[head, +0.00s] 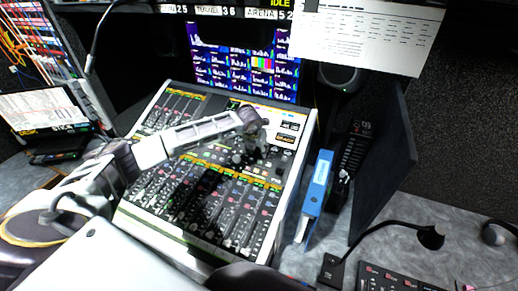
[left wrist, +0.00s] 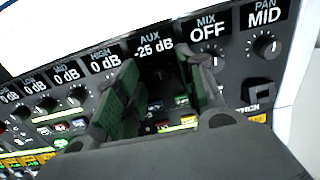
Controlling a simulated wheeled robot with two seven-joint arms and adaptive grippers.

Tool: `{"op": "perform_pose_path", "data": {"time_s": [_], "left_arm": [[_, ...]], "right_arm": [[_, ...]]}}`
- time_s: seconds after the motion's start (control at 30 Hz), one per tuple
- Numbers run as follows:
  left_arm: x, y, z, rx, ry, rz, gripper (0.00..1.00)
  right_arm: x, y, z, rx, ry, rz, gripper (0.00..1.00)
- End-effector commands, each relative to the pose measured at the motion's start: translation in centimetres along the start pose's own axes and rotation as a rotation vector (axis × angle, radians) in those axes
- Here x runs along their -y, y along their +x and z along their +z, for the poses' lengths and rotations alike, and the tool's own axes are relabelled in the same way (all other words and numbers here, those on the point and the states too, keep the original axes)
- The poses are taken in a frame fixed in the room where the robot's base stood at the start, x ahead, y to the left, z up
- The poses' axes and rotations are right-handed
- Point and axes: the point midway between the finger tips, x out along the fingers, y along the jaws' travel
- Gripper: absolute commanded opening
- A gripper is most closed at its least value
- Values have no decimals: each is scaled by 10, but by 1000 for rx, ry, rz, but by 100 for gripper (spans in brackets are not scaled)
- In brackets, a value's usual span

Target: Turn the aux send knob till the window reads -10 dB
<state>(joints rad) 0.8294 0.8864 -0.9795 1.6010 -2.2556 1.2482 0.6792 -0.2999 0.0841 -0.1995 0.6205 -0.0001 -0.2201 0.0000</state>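The mixing console (head: 140,215) stands in the middle of the head view. In the left wrist view the AUX window (left wrist: 152,46) reads -25 dB. Below it the aux send knob (left wrist: 158,77) is dark and shadowed, partly hidden between my fingers. My left gripper (head: 250,155) points down at the upper right part of the console. In the left wrist view the left gripper (left wrist: 163,88) is open, one finger on each side of the knob. Contact with the knob cannot be made out. My right gripper is not in view.
MIX (left wrist: 208,31) reads OFF and PAN (left wrist: 264,14) reads MID, with knobs below. HIGH (left wrist: 103,63) reads 0 dB. A blue binder (head: 316,190) stands right of the console. A gooseneck microphone (head: 430,237) is at front right. Monitors (head: 245,65) rise behind.

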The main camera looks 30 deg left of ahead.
Motion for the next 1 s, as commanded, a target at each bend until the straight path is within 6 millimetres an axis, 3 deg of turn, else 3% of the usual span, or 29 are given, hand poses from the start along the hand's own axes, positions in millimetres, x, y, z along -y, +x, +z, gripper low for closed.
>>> {"op": "perform_pose_path", "data": {"time_s": [0.27, 0.6, 1.0], "left_arm": [[0, 1, 0, -1, 0, 0, 39], [0, 1, 0, -1, 0, 0, 0], [0, 2, 0, 0, 36, 0, 0]], "right_arm": [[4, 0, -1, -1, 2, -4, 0], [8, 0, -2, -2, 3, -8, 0], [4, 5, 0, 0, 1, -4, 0]]}}
